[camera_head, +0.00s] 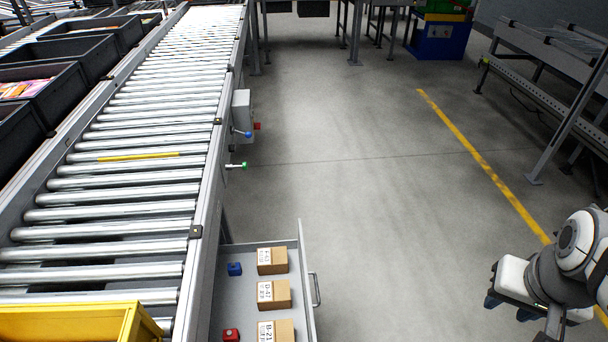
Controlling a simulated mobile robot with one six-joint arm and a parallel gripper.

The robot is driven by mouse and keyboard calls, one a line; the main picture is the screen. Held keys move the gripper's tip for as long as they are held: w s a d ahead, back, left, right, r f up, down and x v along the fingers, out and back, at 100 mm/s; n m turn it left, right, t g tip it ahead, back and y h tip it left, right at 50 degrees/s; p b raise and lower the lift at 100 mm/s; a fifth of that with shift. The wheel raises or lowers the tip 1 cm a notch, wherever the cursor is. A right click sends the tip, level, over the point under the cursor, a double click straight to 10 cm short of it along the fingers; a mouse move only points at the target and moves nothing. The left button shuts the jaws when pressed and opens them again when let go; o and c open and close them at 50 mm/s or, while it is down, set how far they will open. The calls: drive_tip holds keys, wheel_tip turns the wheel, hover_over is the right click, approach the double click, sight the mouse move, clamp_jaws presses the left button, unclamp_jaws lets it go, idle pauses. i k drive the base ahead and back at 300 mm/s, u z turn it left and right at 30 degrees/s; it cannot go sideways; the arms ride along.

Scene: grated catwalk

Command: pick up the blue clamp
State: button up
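A small blue block-like object (234,269), the only loose blue piece I see that could be the blue clamp, lies in an open grey drawer (304,262) beside the roller conveyor. It is too small to make out its shape. It sits at the drawer's left side, left of the rearmost cardboard box. My gripper (511,308) is at the lower right, well apart from the drawer, over the floor. Its two dark fingers stand apart with nothing seen between them.
The drawer also holds small cardboard boxes (274,295) and a red object (231,335). The roller conveyor (135,185) and a yellow bin (75,325) lie left. Levers (236,165) stick out above the drawer. Open floor (400,230) lies between drawer and gripper.

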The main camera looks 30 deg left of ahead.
sight(234, 269)
drive_tip(key=z, duration=0.05)
drive_tip(key=i, duration=2.5)
drive_tip(key=u, duration=1.25)
drive_tip(key=k, duration=0.1)
drive_tip(key=u, duration=2.9)
drive_tip(key=i, duration=1)
drive_tip(key=u, duration=0.05)
